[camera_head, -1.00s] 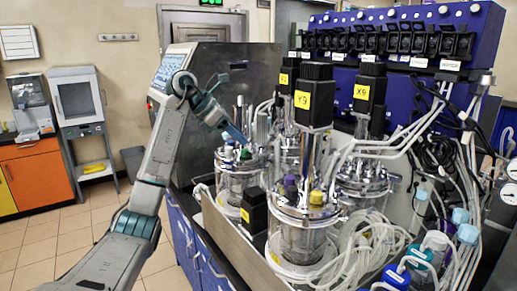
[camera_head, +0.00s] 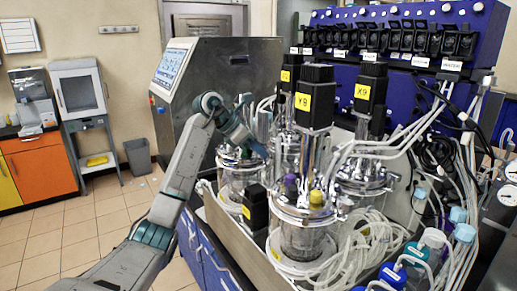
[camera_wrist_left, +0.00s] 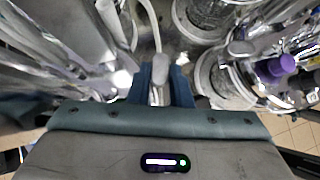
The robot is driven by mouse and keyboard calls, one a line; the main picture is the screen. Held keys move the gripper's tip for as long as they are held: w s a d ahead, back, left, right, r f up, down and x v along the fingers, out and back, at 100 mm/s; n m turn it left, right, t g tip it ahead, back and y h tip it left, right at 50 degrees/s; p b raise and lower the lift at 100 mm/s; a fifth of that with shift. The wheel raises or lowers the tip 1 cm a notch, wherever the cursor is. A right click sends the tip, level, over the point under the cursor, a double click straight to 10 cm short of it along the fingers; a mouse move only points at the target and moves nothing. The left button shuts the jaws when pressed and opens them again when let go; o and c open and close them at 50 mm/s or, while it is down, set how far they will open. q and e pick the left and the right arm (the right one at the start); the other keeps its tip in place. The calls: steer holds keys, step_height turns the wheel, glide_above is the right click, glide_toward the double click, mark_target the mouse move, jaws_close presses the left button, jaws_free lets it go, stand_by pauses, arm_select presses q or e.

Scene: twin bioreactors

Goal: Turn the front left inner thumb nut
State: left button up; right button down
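My left gripper (camera_head: 260,150) reaches in from the left, over the glass vessels at the front left of the bench. In the left wrist view its two blue fingers (camera_wrist_left: 166,88) stand apart, with a small grey metal piece (camera_wrist_left: 157,72) showing between their tips. I cannot tell whether this piece is the front left inner thumb nut or whether the fingers touch it. The front left vessel (camera_head: 237,180) has a metal lid rim, partly hidden by the gripper. My right gripper is not in view.
The front vessel (camera_head: 302,235) carries a black motor marked in yellow (camera_head: 314,97) and stands close by. A small black box (camera_head: 254,208) is between the vessels. Looped clear tubing (camera_head: 365,245) lies to the right. A purple cap (camera_wrist_left: 282,65) shows in the wrist view.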

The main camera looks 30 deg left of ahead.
arm_select(q)
steer(key=shift+n, duration=0.4)
jaws_close()
steer(key=shift+s+d+r+n+t+y+p, duration=0.15)
steer(key=shift+n+t+y, duration=0.2)
steer(key=shift+n+y, duration=0.4)
steer(key=shift+d+f+n+t+y+p, duration=0.15)
steer(key=shift+n+t+y, duration=0.25)
steer(key=shift+n+y, duration=0.35)
steer(key=shift+s+d+r+n+t+y, duration=0.15)
steer(key=shift+n+t+y, duration=0.3)
steer(key=shift+n, duration=0.45)
steer(key=o, duration=0.8)
jaws_free()
